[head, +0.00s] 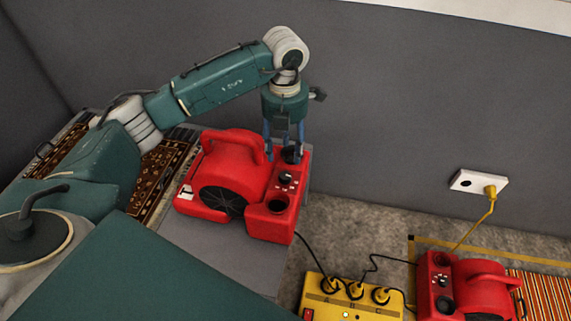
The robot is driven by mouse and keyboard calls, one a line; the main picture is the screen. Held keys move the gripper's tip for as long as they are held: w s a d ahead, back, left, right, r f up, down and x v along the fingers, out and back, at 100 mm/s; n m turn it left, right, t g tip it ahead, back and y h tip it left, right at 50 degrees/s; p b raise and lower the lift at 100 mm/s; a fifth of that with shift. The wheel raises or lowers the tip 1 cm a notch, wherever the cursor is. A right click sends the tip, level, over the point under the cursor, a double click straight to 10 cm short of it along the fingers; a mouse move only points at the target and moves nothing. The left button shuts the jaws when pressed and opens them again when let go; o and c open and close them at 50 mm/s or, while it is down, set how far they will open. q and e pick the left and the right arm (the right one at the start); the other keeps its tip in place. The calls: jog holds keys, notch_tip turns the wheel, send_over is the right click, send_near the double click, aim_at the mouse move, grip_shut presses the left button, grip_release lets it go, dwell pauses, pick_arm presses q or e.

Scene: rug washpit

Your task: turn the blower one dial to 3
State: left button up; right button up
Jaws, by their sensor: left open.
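A red blower (222,165) stands on a grey block at the left middle, with a dark round intake grille on its side. Its control panel carries a small black dial (286,179) with white marks around it; the setting is too small to read. A white label (186,192) sits on its lower left, unreadable. My left gripper (284,152) points down at the rear end of the panel, its fingers open around or just above a dark round part behind the dial. I cannot tell if they touch it. My right gripper is not in view.
A second red blower (484,273) stands at the lower right by a striped rug (545,298). A yellow power box (355,311) with plugged-in black cables is between them. A yellow plug is in the wall socket (467,182). Patterned rugs (160,180) lie behind my left arm.

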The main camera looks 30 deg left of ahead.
aim_at(285, 175)
pick_arm(q)
notch_tip(285, 175, down, 9)
jog(key=shift+s+d+r+b, duration=0.1)
jog(key=shift+d+b, duration=0.05)
jog(key=shift+b, duration=0.25)
jog(key=shift+f, duration=0.4)
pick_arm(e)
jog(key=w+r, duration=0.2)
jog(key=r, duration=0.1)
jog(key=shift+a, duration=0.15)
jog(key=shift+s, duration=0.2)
pick_arm(q)
jog(key=c, duration=1.2)
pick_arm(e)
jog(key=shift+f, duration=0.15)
